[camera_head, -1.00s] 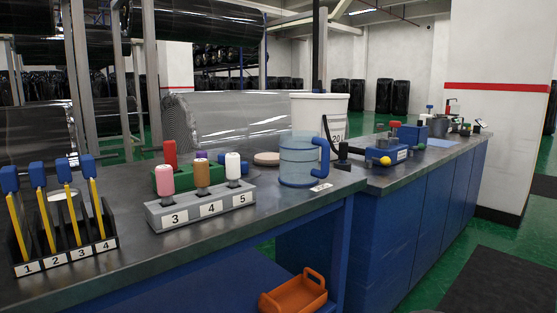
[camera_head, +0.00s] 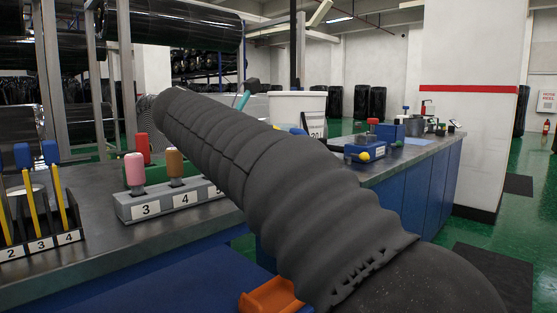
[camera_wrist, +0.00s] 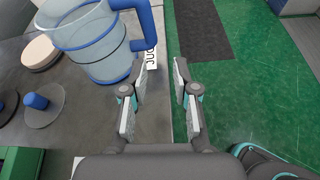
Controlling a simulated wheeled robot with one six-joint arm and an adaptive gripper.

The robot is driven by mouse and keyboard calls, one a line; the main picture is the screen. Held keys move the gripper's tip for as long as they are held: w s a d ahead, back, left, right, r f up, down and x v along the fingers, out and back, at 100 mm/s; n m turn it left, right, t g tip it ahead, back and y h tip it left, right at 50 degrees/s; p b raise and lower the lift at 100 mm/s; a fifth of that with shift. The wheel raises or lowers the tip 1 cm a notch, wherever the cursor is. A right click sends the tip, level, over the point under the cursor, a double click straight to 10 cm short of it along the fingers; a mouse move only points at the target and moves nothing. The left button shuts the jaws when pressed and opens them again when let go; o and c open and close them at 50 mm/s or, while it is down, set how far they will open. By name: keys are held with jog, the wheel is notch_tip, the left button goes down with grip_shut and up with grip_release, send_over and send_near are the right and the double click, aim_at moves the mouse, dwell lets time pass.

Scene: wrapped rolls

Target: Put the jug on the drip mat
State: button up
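The jug (camera_wrist: 93,48) is clear pale blue with a darker blue rim and handle, standing upright on the grey bench in the wrist view. A label reading JUG (camera_wrist: 152,56) lies beside it. A flat pale-blue patch (camera_head: 416,141) on the far bench may be the drip mat; I cannot tell for sure.
A beige disc (camera_wrist: 40,52) and a grey disc with a blue knob (camera_wrist: 44,105) lie left of the jug. A white bucket (camera_head: 312,104), a numbered grey holder (camera_head: 150,209) and a blue device (camera_head: 366,152) stand on the benches. Green floor lies right.

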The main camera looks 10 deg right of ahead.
jog(key=shift+n+h, duration=0.4)
jog(key=shift+n, duration=0.1)
jog(key=x, duration=0.4)
jog(key=w+b+x, duration=0.1)
jog(key=x, duration=0.3)
jog(key=w+a+r+b+x, duration=0.1)
jog(key=x, duration=0.3)
jog(key=shift+w+d, duration=0.15)
jog(key=shift+d, duration=0.2)
jog(key=shift+c, duration=0.2)
grip_shut()
